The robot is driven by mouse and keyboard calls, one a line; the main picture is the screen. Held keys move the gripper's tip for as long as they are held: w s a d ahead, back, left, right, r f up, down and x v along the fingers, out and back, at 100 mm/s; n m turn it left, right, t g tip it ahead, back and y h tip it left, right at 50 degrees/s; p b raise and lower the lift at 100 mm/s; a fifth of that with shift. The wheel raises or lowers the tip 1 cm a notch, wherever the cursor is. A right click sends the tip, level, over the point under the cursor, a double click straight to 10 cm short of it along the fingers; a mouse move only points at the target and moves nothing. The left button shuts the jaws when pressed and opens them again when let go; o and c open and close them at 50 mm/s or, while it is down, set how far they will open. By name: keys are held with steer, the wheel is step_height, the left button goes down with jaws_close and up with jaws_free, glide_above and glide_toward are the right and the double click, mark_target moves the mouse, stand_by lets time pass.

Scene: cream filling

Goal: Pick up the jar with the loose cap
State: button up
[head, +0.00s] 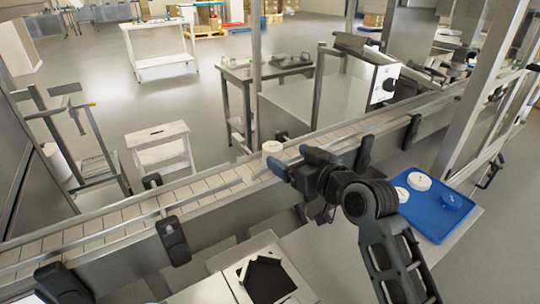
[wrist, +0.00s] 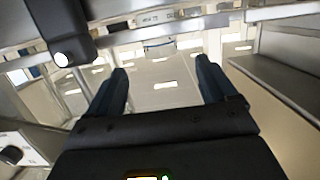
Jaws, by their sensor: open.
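A white jar (head: 272,148) stands on the conveyor belt in the head view, near the middle of the picture. Its lower part is partly hidden, and I cannot tell from here how its cap sits. My gripper (head: 290,158) is at the belt, close to the right of the jar, with its fingers pointing left towards it. In the wrist view my gripper (wrist: 162,84) is open, with its two dark fingers wide apart. No object is clearly held between them. I cannot tell whether a finger touches the jar.
The conveyor (head: 120,216) runs diagonally, with metal rails and black brackets along its edge. A dark open box (head: 265,280) lies at the front. A metal post stands behind the belt.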

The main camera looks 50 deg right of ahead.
mark_target(278, 152)
steer(key=x, duration=0.3)
steer(key=p+x, duration=0.1)
steer(key=x, duration=0.1)
steer(key=shift+w+f, duration=0.3)
steer(key=shift+w, duration=0.05)
steer(key=shift+c, duration=0.2)
steer(key=c, duration=1.1)
steer(key=shift+r, duration=0.1)
steer(key=shift+c, duration=0.2)
